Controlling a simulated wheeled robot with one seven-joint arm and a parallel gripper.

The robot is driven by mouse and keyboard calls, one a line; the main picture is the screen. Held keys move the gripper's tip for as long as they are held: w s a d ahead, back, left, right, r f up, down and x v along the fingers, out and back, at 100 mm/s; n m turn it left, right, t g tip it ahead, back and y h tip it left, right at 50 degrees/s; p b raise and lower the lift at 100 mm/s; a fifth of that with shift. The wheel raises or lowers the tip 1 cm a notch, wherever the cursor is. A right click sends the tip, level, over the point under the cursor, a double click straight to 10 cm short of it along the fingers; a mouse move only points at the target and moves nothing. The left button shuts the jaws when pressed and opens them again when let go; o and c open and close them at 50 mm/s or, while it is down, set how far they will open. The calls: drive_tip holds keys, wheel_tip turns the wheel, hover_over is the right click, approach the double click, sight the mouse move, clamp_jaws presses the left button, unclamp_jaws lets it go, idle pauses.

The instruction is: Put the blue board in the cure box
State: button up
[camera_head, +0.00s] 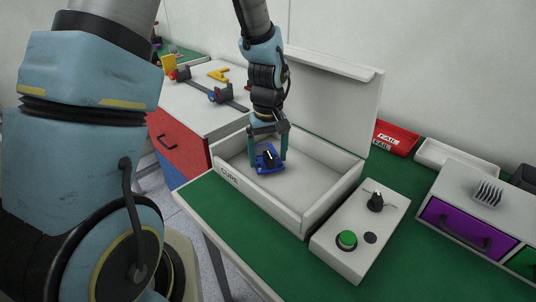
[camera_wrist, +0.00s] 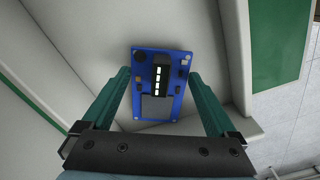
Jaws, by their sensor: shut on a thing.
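The blue board (camera_head: 268,160) is a small blue circuit board with a black block on it; it also shows in the wrist view (camera_wrist: 147,119). My gripper (camera_head: 268,150) is shut on the board, with one green finger at each side of it in the wrist view (camera_wrist: 159,95). The cure box (camera_head: 231,178) is white, marked CURE, with its lid (camera_head: 335,95) raised at the back. The gripper and board are inside the box's outline, near its left end. I cannot tell whether the board touches the box floor.
A control box (camera_head: 362,235) with a green button and a dark knob stands right of the cure box on the green bench (camera_head: 225,210). A red FAIL tray (camera_head: 396,137) and a white tray (camera_head: 455,160) lie behind. A purple drawer (camera_head: 465,228) is at right.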

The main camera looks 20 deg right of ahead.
drive_tip(key=shift+f+b, duration=0.4)
drive_tip(key=shift+f, duration=0.2)
drive_tip(key=o, duration=1.1)
wheel_tip(320, 180, up, 11)
drive_tip(key=shift+f+b, duration=0.1)
drive_tip(key=shift+b, duration=0.55)
